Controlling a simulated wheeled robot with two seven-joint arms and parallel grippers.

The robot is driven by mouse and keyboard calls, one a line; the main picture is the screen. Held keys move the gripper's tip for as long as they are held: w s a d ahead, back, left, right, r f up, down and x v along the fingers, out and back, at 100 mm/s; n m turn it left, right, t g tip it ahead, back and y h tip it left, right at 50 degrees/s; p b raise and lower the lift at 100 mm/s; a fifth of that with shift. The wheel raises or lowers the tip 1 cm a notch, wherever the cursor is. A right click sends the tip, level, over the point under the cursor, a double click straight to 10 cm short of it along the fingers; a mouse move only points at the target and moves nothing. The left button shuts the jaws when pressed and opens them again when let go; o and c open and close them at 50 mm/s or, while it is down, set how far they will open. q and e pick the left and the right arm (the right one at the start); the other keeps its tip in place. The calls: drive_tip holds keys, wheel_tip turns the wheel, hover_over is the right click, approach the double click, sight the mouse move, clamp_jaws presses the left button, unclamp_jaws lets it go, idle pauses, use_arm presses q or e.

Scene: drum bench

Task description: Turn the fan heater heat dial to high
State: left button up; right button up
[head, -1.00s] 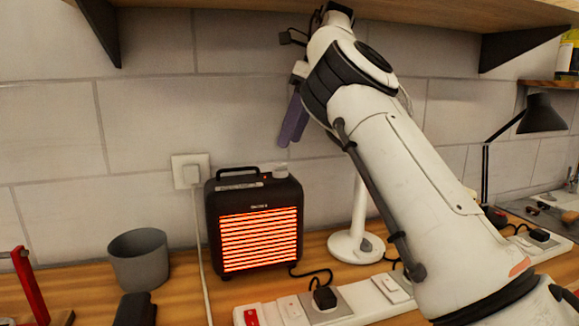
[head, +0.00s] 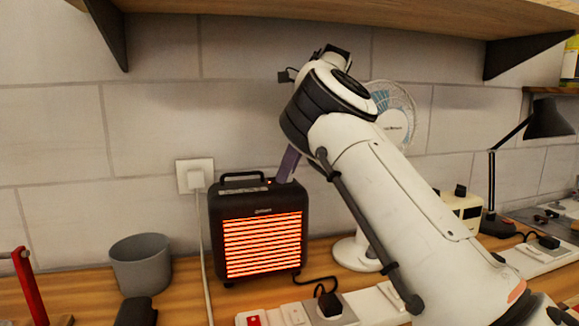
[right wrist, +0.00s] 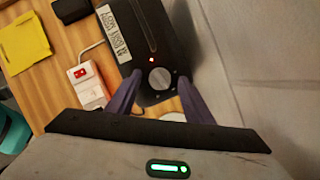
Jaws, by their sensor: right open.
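The fan heater (head: 262,236) is a black box with a glowing orange grille and a top handle, standing on the bench against the wall. In the right wrist view its dark top (right wrist: 150,35) shows a round grey dial (right wrist: 160,78) near one end. My right gripper (head: 287,166) is at the heater's top right corner. In the right wrist view the open purple fingers (right wrist: 160,80) lie on both sides of the dial, with visible gaps. Whether they touch it is unclear. In the head view the fingers hide the dial. My left gripper is not in view.
A white fan (head: 357,253) stands right of the heater, partly behind my right arm. A grey cup (head: 140,262) is on the left. A power strip (head: 335,309) lies in front. A wooden shelf (head: 380,18) hangs above.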

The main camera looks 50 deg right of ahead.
drive_tip(key=shift+c, duration=0.2)
drive_tip(key=c, duration=1)
drive_tip(key=shift+m, duration=0.3)
drive_tip(key=shift+a+f+m+h+b, duration=0.1)
drive_tip(key=shift+m+h+b, duration=0.2)
drive_tip(key=shift+m+b, duration=0.3)
drive_tip(key=shift+a+m+h+b, duration=0.15)
drive_tip(key=shift+m+h+b, duration=0.35)
drive_tip(key=shift+m, duration=0.7)
drive_tip(key=m, duration=0.2)
drive_tip(key=m+h, duration=0.1)
drive_tip(key=m, duration=0.1)
drive_tip(key=shift+a+h, duration=0.2)
drive_tip(key=shift+h, duration=0.1)
drive_tip(key=shift+m, duration=0.3)
